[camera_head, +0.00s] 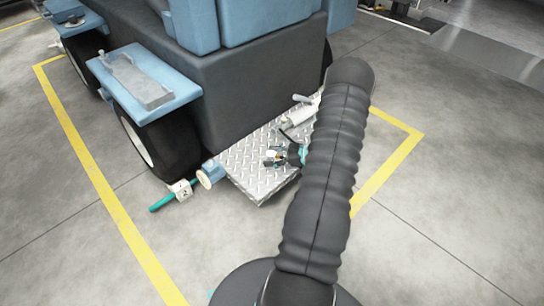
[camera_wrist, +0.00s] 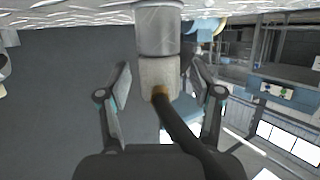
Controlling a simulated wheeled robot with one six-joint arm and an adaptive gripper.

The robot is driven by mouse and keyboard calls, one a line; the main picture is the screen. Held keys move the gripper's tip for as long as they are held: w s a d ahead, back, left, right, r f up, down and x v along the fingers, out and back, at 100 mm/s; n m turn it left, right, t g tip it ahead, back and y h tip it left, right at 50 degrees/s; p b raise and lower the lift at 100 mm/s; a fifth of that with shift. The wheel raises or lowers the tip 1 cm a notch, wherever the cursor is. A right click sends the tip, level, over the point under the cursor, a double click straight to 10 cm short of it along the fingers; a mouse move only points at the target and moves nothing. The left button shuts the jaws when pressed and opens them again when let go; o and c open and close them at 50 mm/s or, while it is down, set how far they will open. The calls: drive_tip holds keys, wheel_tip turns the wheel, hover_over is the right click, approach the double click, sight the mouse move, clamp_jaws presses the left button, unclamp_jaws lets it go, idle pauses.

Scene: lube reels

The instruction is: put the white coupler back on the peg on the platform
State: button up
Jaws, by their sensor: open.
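In the wrist view, which looks upside down, a pale cylinder, the coupler (camera_wrist: 158,72), lies end to end with a wider grey cylinder that looks like the peg (camera_wrist: 158,30). A brass fitting and a dark hose leave the coupler's free end. The two look in line; the exact seating cannot be told. My gripper (camera_wrist: 162,92) is open, one finger on each side of the coupler, with visible gaps. In the head view my gripper (camera_head: 269,160) is low over the diamond-plate platform (camera_head: 247,178), with a small white part, apparently the coupler (camera_head: 272,154), at it.
A dark vehicle body (camera_head: 245,85) with blue fenders (camera_head: 180,75) stands behind the platform. A white cylinder with a handle (camera_head: 302,114) lies farther back. A white block marked 2 (camera_head: 180,188) on a teal rod is at the left. Yellow lines mark the open floor.

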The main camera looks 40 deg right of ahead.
drive_tip(key=v, duration=1.2)
drive_tip(key=shift+f, duration=0.1)
